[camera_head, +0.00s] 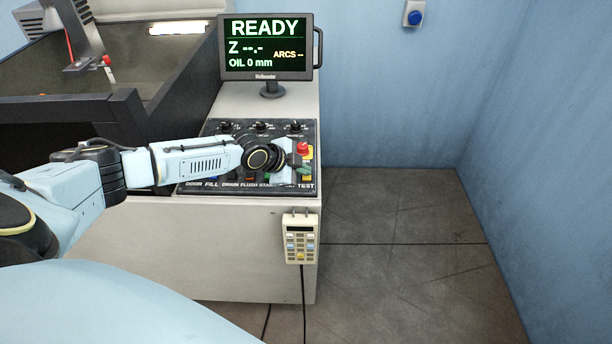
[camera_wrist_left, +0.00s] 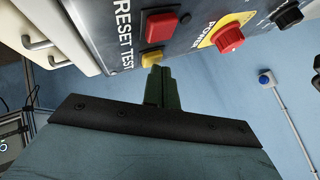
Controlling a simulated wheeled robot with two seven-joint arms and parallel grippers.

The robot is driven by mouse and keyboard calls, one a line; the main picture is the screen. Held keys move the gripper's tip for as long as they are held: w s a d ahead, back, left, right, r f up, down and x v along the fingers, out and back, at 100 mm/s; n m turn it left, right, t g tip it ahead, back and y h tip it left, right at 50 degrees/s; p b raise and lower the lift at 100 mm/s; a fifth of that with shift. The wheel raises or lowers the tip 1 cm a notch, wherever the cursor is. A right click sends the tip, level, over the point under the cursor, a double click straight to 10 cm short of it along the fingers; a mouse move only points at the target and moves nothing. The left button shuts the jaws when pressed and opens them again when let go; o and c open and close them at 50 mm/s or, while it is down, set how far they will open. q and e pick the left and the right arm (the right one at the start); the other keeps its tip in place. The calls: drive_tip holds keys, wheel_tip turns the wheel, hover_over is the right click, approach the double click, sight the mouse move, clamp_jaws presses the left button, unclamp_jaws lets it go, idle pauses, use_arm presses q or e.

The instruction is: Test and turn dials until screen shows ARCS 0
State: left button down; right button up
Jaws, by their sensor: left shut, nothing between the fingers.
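The screen (camera_head: 266,47) on the console reads READY, Z --.-, ARCS -- and OIL 0 mm. Several black dials line the top of the control panel, among them the left dial (camera_head: 226,127), the middle dial (camera_head: 261,127) and the right dial (camera_head: 296,126). My left gripper (camera_head: 304,170) is shut and empty at the panel's right end, over its lower row. In the left wrist view its dark green fingers (camera_wrist_left: 158,76) are at the yellow button (camera_wrist_left: 152,58) by the word TEST; I cannot tell whether they touch it. My right gripper is not in view.
A red POWER knob (camera_head: 303,148) on a yellow plate sits just above my left gripper. A red button (camera_wrist_left: 160,27) is beside the yellow one. A keypad pendant (camera_head: 300,240) hangs on the console front. A dark tank (camera_head: 130,95) stands left. The floor at right is clear.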

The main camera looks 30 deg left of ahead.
sight(303, 178)
use_arm(q)
drive_tip(key=shift+f, duration=0.15)
drive_tip(key=shift+r+p, duration=0.6)
drive_tip(key=shift+r, duration=0.35)
wheel_tip(303, 178, up, 6)
drive_tip(key=p, duration=0.4)
drive_tip(key=shift+p, duration=0.35)
drive_tip(key=shift+d, duration=0.1)
idle(0.3)
